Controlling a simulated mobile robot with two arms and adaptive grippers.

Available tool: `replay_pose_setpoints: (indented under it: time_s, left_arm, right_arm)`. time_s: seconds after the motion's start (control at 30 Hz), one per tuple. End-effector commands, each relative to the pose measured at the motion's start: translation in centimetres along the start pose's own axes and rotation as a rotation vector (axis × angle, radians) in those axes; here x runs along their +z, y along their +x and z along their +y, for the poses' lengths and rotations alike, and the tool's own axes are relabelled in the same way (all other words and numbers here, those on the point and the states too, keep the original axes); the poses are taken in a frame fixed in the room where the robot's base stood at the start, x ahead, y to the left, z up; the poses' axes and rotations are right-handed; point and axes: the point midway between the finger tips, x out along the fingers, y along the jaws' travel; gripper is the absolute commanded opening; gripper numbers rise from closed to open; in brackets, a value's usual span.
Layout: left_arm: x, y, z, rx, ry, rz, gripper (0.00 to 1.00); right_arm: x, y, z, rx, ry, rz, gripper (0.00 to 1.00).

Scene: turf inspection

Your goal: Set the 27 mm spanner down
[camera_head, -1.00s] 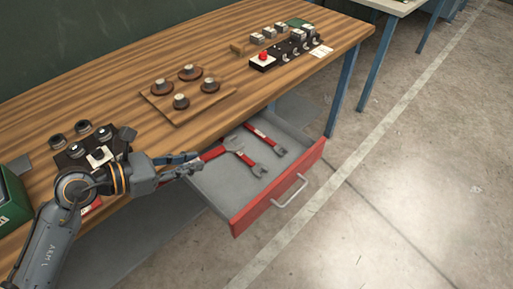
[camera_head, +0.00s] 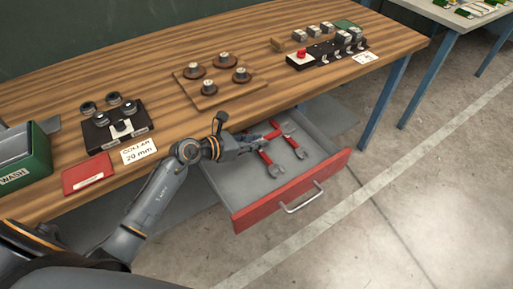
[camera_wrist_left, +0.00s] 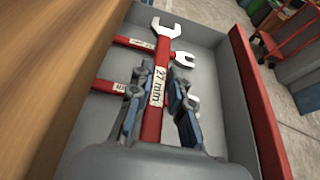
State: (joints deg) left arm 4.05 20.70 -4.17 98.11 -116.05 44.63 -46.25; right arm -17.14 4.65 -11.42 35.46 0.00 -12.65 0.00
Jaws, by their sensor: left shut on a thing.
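My left gripper (camera_head: 242,138) is over the open drawer (camera_head: 235,190). In the left wrist view its fingers (camera_wrist_left: 158,105) are shut on the red handle of the 27 mm spanner (camera_wrist_left: 159,75), whose label reads "27 mm". The open jaw of this spanner points away from the gripper. It passes across two other red-handled spanners in the drawer, one farther (camera_wrist_left: 132,42) and one nearer (camera_wrist_left: 108,87). I cannot tell whether it touches them. In the head view those two lie on the drawer floor (camera_head: 272,166) (camera_head: 294,147). My right gripper is not in view.
The drawer's red front (camera_head: 300,190) with its handle sticks out from the wooden workbench (camera_head: 165,70). A wooden board (camera_head: 215,92) with several round parts, a dark fixture (camera_head: 118,128), a green bin (camera_head: 30,160) and a red-button box (camera_head: 302,60) stand on the bench.

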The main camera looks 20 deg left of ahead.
Motion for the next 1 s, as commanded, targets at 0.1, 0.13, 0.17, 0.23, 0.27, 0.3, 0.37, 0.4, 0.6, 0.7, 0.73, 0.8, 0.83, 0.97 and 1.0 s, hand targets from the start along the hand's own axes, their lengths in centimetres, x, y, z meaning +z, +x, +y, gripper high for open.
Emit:
replay_pose_setpoints:
  time_s: [0.1, 0.13, 0.17, 0.23, 0.27, 0.3, 0.37, 0.4, 0.6, 0.7, 0.73, 0.8, 0.83, 0.97, 1.0]
  left_arm:
    - [-0.7, 1.1, 0.3, 0.000, -0.003, -0.001, 0.00]
    - [-1.2, 1.2, 0.3, -0.001, -0.004, 0.000, 0.00]
    - [-1.7, 1.3, 0.2, 0.000, -0.005, 0.000, 0.00]
    - [-2.5, 1.7, 0.3, 0.000, -0.004, -0.001, 0.00]
    - [-2.8, 1.8, 0.3, 0.000, -0.004, -0.001, 0.00]
    - [-3.0, 1.9, 0.3, 0.000, -0.001, -0.002, 0.00]
    - [-3.1, 1.9, 0.3, 0.001, 0.000, -0.002, 0.00]
    - [-3.1, 1.9, 0.3, 0.001, 0.001, -0.002, 0.00]
    - [-3.2, 1.9, 0.3, 0.001, 0.001, -0.001, 0.00]
    - [-3.6, 2.1, 0.3, 0.001, 0.001, -0.001, 0.00]
    - [-3.7, 2.1, 0.3, 0.001, 0.001, -0.001, 0.00]
    - [-3.9, 2.2, 0.3, 0.001, 0.001, -0.002, 0.00]
    - [-3.9, 2.2, 0.3, 0.001, 0.001, -0.002, 0.00]
    - [-4.3, 2.3, 0.3, 0.001, 0.001, -0.001, 0.00]
    - [-4.3, 2.4, 0.3, 0.001, 0.001, -0.001, 0.00]
  right_arm:
    - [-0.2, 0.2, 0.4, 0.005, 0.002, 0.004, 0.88]
    - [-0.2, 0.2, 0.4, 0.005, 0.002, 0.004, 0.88]
    - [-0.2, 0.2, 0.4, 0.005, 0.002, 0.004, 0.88]
    - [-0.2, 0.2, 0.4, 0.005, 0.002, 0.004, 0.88]
    - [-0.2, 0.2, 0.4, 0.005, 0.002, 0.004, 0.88]
    - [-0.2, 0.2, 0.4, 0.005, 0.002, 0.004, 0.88]
    - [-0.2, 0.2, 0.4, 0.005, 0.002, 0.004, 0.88]
    - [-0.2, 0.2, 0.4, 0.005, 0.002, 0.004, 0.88]
    - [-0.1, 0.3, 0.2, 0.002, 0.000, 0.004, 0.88]
    - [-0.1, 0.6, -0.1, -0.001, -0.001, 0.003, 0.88]
    - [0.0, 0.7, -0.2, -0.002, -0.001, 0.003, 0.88]
    - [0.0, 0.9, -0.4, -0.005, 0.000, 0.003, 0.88]
    - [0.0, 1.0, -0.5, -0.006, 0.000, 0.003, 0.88]
    - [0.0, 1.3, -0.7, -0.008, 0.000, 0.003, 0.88]
    - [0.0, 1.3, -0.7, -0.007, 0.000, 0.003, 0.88]
